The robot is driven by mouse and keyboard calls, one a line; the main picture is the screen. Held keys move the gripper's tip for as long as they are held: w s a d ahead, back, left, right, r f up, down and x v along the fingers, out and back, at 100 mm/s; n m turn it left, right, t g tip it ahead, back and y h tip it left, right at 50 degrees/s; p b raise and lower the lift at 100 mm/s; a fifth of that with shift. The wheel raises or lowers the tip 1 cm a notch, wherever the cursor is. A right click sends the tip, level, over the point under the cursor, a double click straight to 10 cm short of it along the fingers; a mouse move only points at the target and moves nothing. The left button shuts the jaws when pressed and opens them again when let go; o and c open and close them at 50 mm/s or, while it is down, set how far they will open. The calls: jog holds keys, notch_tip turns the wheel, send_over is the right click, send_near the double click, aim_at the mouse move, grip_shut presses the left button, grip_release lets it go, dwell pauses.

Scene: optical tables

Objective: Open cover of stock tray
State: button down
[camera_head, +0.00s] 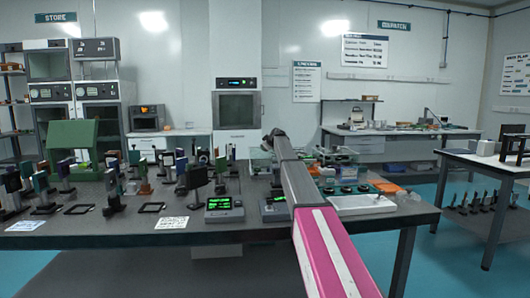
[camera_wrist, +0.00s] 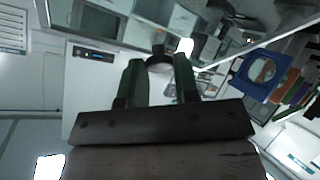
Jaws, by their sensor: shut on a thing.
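My gripper (camera_wrist: 159,68) shows in the wrist view with its two green fingers on either side of a small dark knob with a pale end (camera_wrist: 160,61). The fingers are shut on this knob. A clear sheet with pale edges spreads around the knob, and it looks like a transparent cover (camera_wrist: 215,62). In the head view my gripper (camera_head: 274,137) is small and dark at the far end of my arm, above the back of the table. Clear boxes with green parts (camera_head: 261,158) stand beside it. My arm hides part of this area, so I cannot tell how the cover sits on the tray.
The dark optical table (camera_head: 110,238) carries many mounted optics on the left. Two meters with green displays (camera_head: 224,208) stand near the front edge. A white tray (camera_head: 362,205) lies right of my arm. A blue-framed optic (camera_wrist: 262,70) shows at right in the wrist view.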

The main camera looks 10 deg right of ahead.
jog(key=s+r+t, duration=0.2)
jog(key=s, duration=1)
jog(key=shift+s, duration=0.2)
jog(key=shift+a, duration=0.1)
jog(key=c, duration=0.9)
grip_release()
jog(key=shift+w+a, duration=0.1)
jog(key=shift+a, duration=0.05)
jog(key=shift+o, duration=0.2)
jog(key=shift+r, duration=0.1)
jog(key=shift+r, duration=0.1)
